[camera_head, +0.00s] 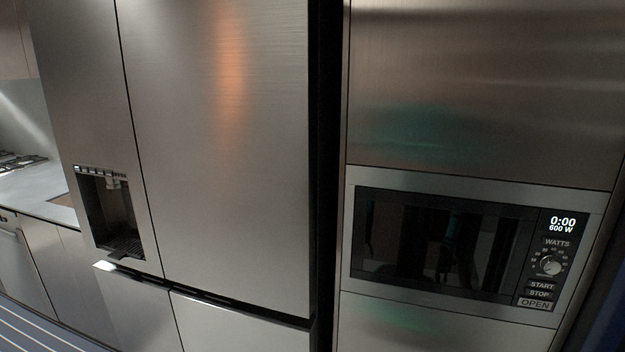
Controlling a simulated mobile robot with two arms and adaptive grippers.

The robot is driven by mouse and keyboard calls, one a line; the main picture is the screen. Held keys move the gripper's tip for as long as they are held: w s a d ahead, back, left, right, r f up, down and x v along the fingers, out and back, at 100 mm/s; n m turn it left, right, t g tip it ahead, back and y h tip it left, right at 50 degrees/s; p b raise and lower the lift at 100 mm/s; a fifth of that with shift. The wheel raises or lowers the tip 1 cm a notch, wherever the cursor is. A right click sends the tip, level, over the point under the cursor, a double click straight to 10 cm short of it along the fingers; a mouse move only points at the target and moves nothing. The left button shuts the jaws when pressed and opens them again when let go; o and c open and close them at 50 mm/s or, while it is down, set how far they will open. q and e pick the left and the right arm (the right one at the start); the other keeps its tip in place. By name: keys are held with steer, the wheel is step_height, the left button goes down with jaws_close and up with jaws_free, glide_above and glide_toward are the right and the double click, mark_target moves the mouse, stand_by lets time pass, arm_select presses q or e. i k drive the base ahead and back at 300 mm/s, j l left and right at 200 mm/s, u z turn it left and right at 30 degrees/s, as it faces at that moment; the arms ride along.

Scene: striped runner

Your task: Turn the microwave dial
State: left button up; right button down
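The microwave (440,245) is built into a steel cabinet at the right, with a dark glass door. Its control panel is on the right side of the door. The round silver dial (550,265) sits on that panel, below the WATTS label and above the START, STOP and OPEN buttons. The display (562,224) reads 0:00 and 600 W. Neither of my grippers shows directly in the head view; only dim dark reflections appear in the microwave's glass. Nothing covers the dial.
A large steel fridge (220,150) with a water dispenser (108,215) fills the middle and left. A counter (40,190) with a stove top (18,162) is at the far left. A striped runner (35,330) lies on the floor at the lower left.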

mark_target(549, 263)
steer(key=z, duration=1.4)
